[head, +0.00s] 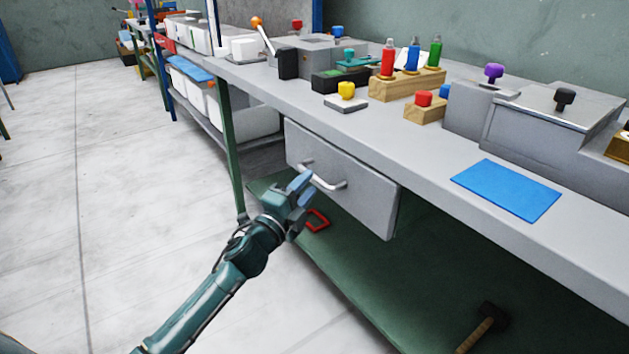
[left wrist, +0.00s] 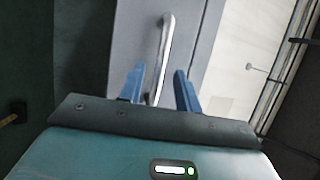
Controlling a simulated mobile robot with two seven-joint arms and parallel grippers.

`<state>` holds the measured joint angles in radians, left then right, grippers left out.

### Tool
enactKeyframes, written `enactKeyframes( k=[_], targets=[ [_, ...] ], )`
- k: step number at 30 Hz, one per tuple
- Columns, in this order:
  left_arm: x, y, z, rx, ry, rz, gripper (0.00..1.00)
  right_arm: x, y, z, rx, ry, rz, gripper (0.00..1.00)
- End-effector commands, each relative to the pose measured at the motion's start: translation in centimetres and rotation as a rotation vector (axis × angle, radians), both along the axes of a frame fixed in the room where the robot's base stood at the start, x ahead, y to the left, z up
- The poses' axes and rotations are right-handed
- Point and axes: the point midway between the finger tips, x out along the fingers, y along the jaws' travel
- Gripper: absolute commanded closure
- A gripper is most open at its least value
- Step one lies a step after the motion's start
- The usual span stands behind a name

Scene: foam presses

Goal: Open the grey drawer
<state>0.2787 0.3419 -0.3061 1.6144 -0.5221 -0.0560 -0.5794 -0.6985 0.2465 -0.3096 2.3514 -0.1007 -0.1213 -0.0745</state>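The grey drawer (head: 365,191) hangs under the grey worktop, its front close beneath the worktop's edge and looking shut. Its silver bar handle (head: 332,185) runs across the front; in the left wrist view the handle (left wrist: 164,42) stands out from the drawer front (left wrist: 132,38). My left gripper (head: 303,186) is at the handle's left part, in front of the drawer. In the left wrist view its two blue fingers (left wrist: 160,87) are apart, with the handle's near end between them and a gap on each side. My right gripper is in neither view.
Above the drawer, the worktop (head: 410,160) carries a blue mat (head: 506,190), a yellow-knobbed block (head: 346,97) and grey boxes. A green lower shelf (head: 350,285) holds a red frame (head: 317,220) and a hammer (head: 485,325). The floor left of the bench is clear.

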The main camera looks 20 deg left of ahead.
Motion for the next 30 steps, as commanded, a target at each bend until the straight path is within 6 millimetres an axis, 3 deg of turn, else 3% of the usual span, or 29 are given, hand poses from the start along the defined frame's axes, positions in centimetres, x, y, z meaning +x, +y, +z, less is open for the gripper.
enactKeyframes(
  k=[7,19,30],
  targets=[
    [3.1,-0.8,0.5,-0.001,0.0,0.001,0.66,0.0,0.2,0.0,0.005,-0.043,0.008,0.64],
    [3.6,-1.0,0.6,-0.002,0.001,0.0,0.67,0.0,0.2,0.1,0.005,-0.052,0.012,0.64],
    [3.6,-1.0,0.6,-0.002,0.001,0.0,0.97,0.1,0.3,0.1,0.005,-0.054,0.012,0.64]
  ],
)
